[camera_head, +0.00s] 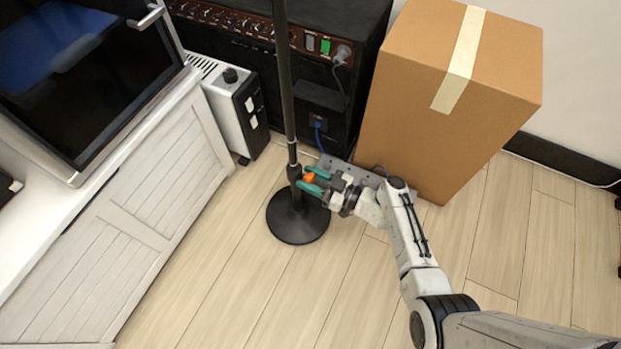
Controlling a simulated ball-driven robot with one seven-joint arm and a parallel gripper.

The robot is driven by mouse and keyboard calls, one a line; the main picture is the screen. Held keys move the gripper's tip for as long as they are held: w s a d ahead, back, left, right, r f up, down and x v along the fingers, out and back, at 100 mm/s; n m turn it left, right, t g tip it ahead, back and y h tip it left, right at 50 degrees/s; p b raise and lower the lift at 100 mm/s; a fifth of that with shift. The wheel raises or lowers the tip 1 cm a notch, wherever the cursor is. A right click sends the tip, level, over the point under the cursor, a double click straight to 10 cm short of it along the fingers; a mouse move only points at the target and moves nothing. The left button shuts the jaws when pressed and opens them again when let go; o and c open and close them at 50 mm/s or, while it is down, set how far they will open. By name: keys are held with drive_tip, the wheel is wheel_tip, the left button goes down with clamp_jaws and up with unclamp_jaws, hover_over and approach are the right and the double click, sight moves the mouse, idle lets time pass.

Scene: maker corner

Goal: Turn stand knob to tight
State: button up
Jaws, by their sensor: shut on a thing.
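A black stand with a round base (298,222) stands upright on the floor, its pole (284,80) running up out of the picture. A small orange knob (309,177) sits on the right side of the pole's lower part. My gripper (310,180) reaches in from the right with its teal fingers on either side of the knob, shut on it. The fingers partly hide the knob. I cannot tell from this view how far the knob is turned.
A black amplifier (345,105) with a control panel stands behind the stand. A large cardboard box (440,110) is at its right. A white heater (236,108) and a white cabinet (140,220) are at the left. The wooden floor in front is clear.

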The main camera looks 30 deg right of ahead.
drive_tip(key=shift+m, duration=0.9)
drive_tip(key=o, duration=1.1)
drive_tip(key=shift+c, duration=0.2)
drive_tip(key=p+v, duration=0.1)
drive_tip(key=v, duration=1)
drive_tip(key=shift+a, duration=0.1)
